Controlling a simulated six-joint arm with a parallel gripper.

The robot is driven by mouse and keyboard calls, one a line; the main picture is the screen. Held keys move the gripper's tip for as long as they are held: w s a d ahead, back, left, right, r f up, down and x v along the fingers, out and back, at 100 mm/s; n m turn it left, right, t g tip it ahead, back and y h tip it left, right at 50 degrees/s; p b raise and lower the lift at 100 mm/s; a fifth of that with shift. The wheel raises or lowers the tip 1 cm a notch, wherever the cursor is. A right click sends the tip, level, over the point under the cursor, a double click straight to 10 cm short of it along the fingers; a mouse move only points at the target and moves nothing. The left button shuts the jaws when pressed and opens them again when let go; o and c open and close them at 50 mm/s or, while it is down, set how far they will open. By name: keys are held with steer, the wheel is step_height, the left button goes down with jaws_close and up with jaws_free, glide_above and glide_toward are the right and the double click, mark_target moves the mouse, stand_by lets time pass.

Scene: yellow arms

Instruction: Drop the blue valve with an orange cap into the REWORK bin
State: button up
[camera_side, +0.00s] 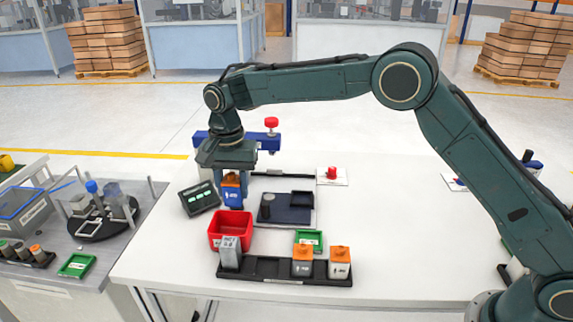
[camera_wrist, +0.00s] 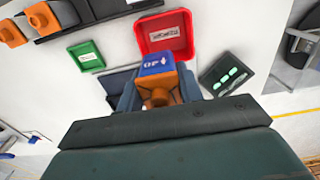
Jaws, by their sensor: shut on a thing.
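My gripper (camera_side: 230,184) is shut on the blue valve with an orange cap (camera_side: 232,194) and holds it upright above the table, behind the red bin (camera_side: 231,231). In the wrist view the blue valve (camera_wrist: 158,66) is between my fingers, with its orange cap toward the camera. The red bin (camera_wrist: 166,17) lies just beyond the valve there, and its label is too small to read surely. The valve is not over the bin's middle. The fingers partly hide the valve in the side view.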

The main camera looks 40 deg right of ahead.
steer(key=shift+f, duration=0.9)
steer(key=o, duration=1.1)
steer(key=shift+r, duration=0.15)
step_height(320, 180, up, 13)
steer(key=shift+r, duration=0.25)
